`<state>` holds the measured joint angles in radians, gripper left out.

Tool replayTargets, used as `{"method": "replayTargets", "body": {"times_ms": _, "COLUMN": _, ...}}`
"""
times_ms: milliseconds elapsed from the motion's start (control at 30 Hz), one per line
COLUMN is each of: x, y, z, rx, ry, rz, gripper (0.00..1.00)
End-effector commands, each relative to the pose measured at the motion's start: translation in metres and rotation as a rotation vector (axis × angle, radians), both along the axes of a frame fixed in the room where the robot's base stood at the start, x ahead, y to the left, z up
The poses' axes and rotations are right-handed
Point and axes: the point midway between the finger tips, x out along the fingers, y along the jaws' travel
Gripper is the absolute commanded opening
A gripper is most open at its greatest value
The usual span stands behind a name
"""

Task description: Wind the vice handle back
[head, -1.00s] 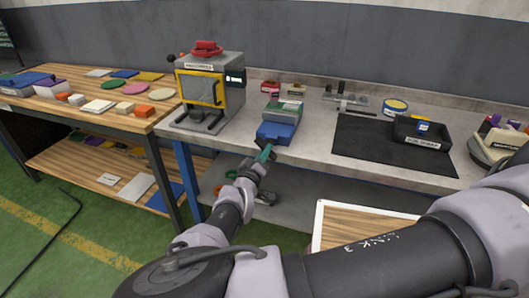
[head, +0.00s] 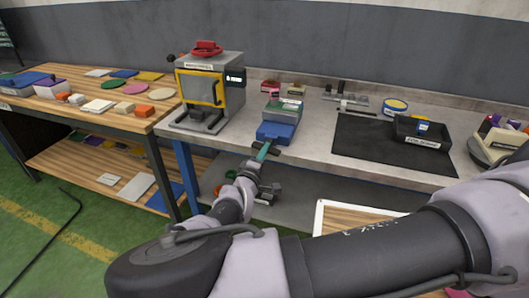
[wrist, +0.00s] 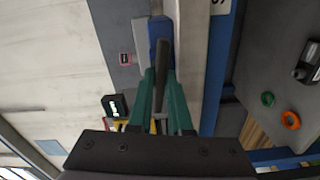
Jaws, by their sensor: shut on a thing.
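The blue vice (head: 276,132) sits at the front edge of the grey bench in the head view, with a grey-and-green part behind it. Its blue body also shows at the top of the wrist view (wrist: 158,27). My gripper (head: 263,151) is in front of the vice, just off the bench edge. In the wrist view, my green fingers (wrist: 163,82) are closed around the vice handle. A dark rod (wrist: 161,55) runs from the vice down between the fingers, with a thin grey bar (wrist: 153,117) nearer the palm. My fingers hide part of the handle.
A grey machine with a yellow-framed window (head: 203,90) stands left of the vice. A black mat (head: 365,148) with a black tray (head: 421,133) lies to the right. A lower shelf (head: 290,205) is under the bench. Floor on the left is mostly clear.

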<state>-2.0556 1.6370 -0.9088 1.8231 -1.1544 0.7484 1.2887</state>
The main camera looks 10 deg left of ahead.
Motion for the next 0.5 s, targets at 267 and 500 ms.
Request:
{"method": "replayTargets", "body": {"times_ms": 267, "x": -0.0007, "y": 0.0000, "z": -0.0009, "rx": -0.260, "ry": 0.024, "rz": 0.001, "gripper": 0.00}}
{"method": "replayTargets", "body": {"times_ms": 500, "x": -0.0010, "y": 0.0003, "z": -0.0009, "rx": -0.487, "ry": 0.042, "rz": 0.002, "gripper": 0.00}}
